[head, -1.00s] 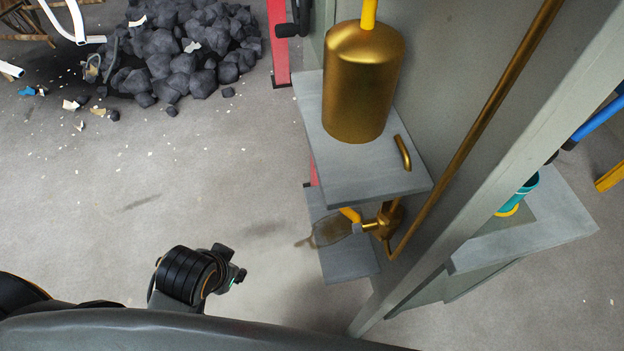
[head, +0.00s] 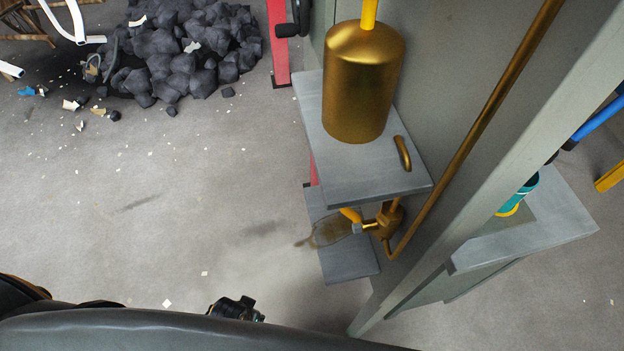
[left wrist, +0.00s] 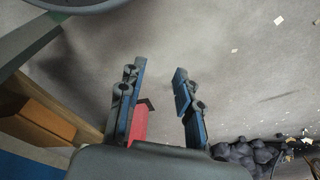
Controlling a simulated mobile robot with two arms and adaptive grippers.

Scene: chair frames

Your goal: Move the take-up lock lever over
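I cannot pick out a take-up lock lever for certain in either view. In the head view, a brass valve fitting (head: 388,221) with a short yellow part sits under the grey shelf on the panel. My left gripper (left wrist: 159,70) shows in the left wrist view, its two blue-and-black fingers apart with bare floor between the tips. A red piece (left wrist: 138,122) shows near the left finger; I cannot tell whether they touch. In the head view, a dark part of my arm shows at the bottom, mostly hidden by my body. My right gripper is not in view.
A brass cylinder (head: 362,85) stands on the upper grey shelf (head: 350,178); a lower shelf (head: 347,264) has a brown stain. A brass pipe (head: 480,125) runs along the panel. Dark lumps (head: 185,50) are heaped at the back left. The middle floor is clear.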

